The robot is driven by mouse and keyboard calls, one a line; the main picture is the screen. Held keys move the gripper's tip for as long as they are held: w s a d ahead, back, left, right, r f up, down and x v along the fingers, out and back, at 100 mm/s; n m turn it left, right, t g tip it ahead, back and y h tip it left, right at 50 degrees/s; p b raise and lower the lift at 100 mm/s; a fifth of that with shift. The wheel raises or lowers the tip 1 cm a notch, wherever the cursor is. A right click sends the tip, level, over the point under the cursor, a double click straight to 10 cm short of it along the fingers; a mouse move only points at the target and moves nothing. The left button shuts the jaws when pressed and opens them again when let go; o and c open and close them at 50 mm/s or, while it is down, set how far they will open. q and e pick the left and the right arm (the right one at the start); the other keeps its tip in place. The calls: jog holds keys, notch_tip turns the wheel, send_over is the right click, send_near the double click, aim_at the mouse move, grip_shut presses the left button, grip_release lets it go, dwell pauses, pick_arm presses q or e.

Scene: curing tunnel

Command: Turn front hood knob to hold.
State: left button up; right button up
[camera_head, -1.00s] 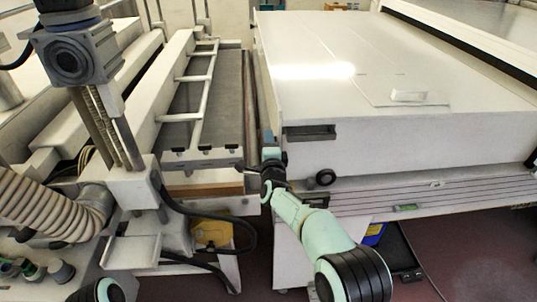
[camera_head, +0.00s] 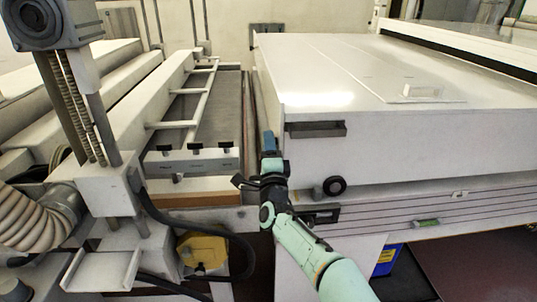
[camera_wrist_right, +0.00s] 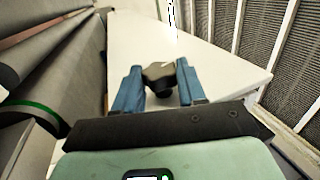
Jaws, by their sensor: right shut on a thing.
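The white hood (camera_head: 400,125) fills the right half of the head view. My right gripper (camera_head: 268,145) is at the hood's left front edge, with its arm reaching up from the bottom right. In the right wrist view, its two blue fingers (camera_wrist_right: 155,90) are shut on a dark knob with a greyish top (camera_wrist_right: 160,73), the front hood knob, beside a white surface. The head view does not show this knob clearly behind the gripper. I cannot read its setting. My left gripper is not in view.
The hood's front has a dark recessed handle (camera_head: 316,130) and a separate round black part (camera_head: 334,186) below it. A printing frame (camera_head: 195,160) stands left of a narrow gap. A ribbed hose (camera_head: 38,222) and yellow pedal (camera_head: 203,250) are at the lower left.

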jog(key=shift+a+f, duration=0.15)
jog(key=o, duration=1.1)
jog(key=shift+c, duration=0.2)
jog(key=shift+s, duration=0.1)
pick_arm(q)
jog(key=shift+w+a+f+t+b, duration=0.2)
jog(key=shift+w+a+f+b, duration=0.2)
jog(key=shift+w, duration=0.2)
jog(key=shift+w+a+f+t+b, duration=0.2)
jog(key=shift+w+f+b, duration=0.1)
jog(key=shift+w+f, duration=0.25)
pick_arm(e)
jog(key=v, duration=1.3)
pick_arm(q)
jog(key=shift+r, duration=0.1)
pick_arm(e)
jog(key=shift+s, duration=0.1)
